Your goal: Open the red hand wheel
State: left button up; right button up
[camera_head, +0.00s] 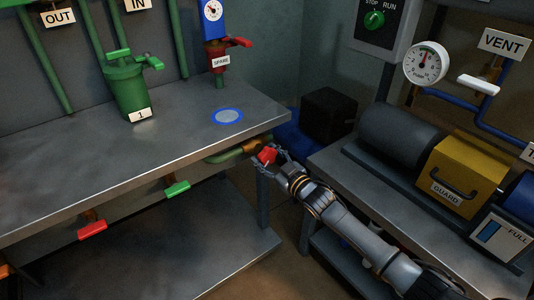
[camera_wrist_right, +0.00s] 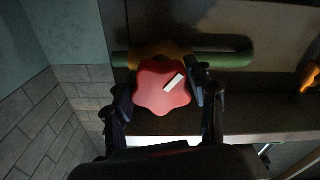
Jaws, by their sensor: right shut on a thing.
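The red hand wheel (camera_head: 267,155) is on a green pipe at the right end of the left bench, just below its top edge. In the right wrist view the wheel (camera_wrist_right: 162,90) faces the camera, a lobed red knob with a white mark at its upper right. Behind it are a brass-coloured valve body and the green pipe (camera_wrist_right: 228,60). My right gripper (camera_head: 274,160) is shut on the wheel. Its two fingers (camera_wrist_right: 162,104) lie on the left and right sides of the wheel. My left gripper is not in view.
The left bench (camera_head: 180,128) carries a green canister (camera_head: 126,88) and a blue ring (camera_head: 227,116). Red (camera_head: 92,231) and green (camera_head: 177,190) lever handles stick out under its front edge. The right bench holds a yellow guard box (camera_head: 460,170). A dark box (camera_head: 329,114) stands between the benches.

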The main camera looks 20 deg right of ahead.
jog(key=n+p, duration=0.1)
jog(key=n, duration=0.2)
jog(key=shift+n, duration=0.3)
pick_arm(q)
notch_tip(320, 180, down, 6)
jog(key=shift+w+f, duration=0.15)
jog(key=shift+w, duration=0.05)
pick_arm(e)
jog(key=shift+d+n, duration=0.1)
jog(key=shift+n, duration=1.8)
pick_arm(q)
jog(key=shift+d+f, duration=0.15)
pick_arm(e)
jog(key=o, duration=1.2)
jog(key=shift+s+d, duration=0.1)
jog(key=shift+s, duration=0.05)
jog(key=v, duration=1.1)
jog(key=shift+s+r, duration=0.1)
jog(key=shift+s, duration=0.2)
